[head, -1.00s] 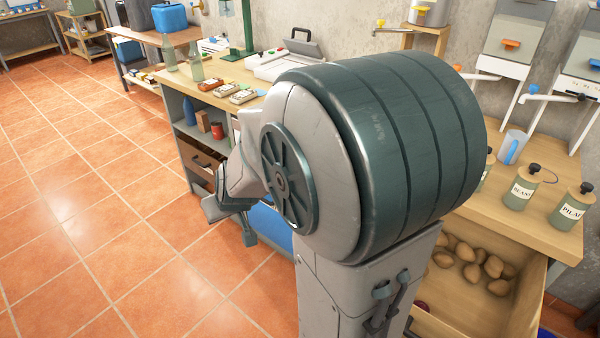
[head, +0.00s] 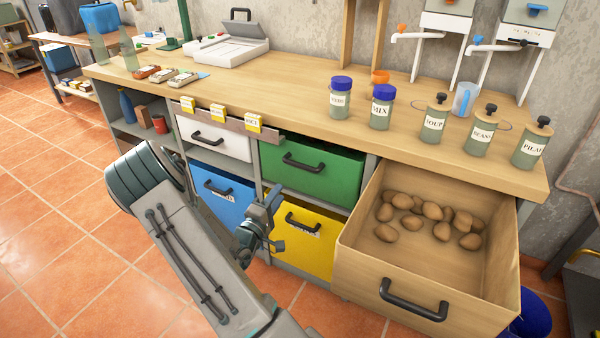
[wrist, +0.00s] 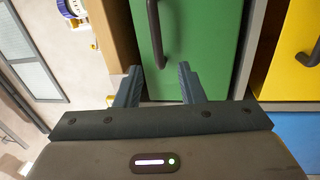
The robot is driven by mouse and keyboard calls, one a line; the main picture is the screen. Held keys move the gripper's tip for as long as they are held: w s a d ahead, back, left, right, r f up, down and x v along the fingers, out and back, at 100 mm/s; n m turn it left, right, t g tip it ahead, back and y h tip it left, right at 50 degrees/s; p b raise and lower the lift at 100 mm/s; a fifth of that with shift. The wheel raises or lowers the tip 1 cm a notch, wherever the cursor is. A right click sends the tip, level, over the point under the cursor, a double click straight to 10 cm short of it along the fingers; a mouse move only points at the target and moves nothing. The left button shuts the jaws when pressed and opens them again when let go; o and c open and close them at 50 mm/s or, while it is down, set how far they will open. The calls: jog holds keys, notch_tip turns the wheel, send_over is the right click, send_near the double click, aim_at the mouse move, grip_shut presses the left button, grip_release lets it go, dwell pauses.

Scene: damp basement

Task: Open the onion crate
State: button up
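No crate in view carries a readable onion label. The drawer-like crates are white (head: 215,140), green (head: 325,170), blue (head: 215,200), yellow (head: 310,250) and wooden (head: 370,275). The white, green, blue and yellow fronts look shut; the wooden crate is pulled far out, with several brown, potato-like lumps (head: 430,215) inside. My gripper (head: 262,222) is in front of the cabinet, near the blue and yellow fronts. In the wrist view my gripper (wrist: 160,68) is open and empty, facing the green front (wrist: 205,45); its black handle (wrist: 156,35) lies beyond the fingertips.
Tiled floor (head: 60,240) is free on the left. The pulled-out wooden crate blocks the right.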

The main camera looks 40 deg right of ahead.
aim_at(299, 167)
jog(key=x, duration=1.4)
jog(key=shift+s+r+b, duration=0.2)
jog(key=shift+s+b, duration=0.1)
jog(key=shift+b, duration=0.1)
grip_shut()
